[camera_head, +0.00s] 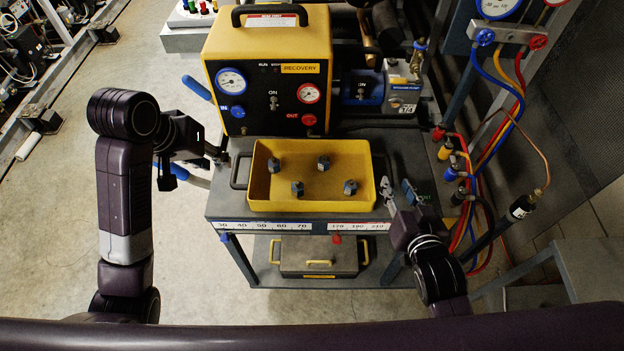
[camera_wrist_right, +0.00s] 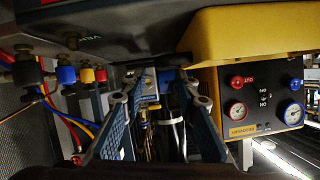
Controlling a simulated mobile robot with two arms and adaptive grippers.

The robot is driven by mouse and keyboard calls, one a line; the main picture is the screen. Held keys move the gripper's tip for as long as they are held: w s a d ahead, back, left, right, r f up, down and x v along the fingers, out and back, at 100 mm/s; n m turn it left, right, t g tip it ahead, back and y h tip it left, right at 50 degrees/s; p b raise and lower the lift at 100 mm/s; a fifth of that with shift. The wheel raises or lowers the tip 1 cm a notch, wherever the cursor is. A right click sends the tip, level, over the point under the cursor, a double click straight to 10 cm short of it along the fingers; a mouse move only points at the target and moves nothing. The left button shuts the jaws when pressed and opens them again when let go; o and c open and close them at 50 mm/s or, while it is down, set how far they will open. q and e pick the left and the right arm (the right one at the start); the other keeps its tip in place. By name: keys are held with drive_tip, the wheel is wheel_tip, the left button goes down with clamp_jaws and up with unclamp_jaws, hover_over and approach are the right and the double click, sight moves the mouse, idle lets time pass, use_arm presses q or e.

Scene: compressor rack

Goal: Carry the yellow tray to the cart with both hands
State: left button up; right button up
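The yellow tray (camera_head: 312,204) sits level on the grey top of a cart-like stand (camera_head: 216,205), in front of the recovery unit. Several small dark fittings (camera_head: 297,187) stand in it. It has a dark handle on each side, left (camera_head: 237,171) and right (camera_head: 384,172). My left gripper (camera_head: 218,152) is at the left handle's far end; its fingers are too small to judge. My right gripper (camera_head: 399,187) is open beside the right handle. In the right wrist view its two fingers (camera_wrist_right: 160,92) are apart, with the tray's yellow side (camera_wrist_right: 250,32) just beyond.
The yellow recovery unit (camera_head: 268,47) stands directly behind the tray, with a blue pump (camera_head: 362,88) beside it. Coloured hoses (camera_head: 519,85) hang at the right. A lidded case (camera_head: 319,257) is on the lower shelf. Open floor (camera_head: 60,240) lies at the left.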

drive_tip(key=shift+v, duration=1.85)
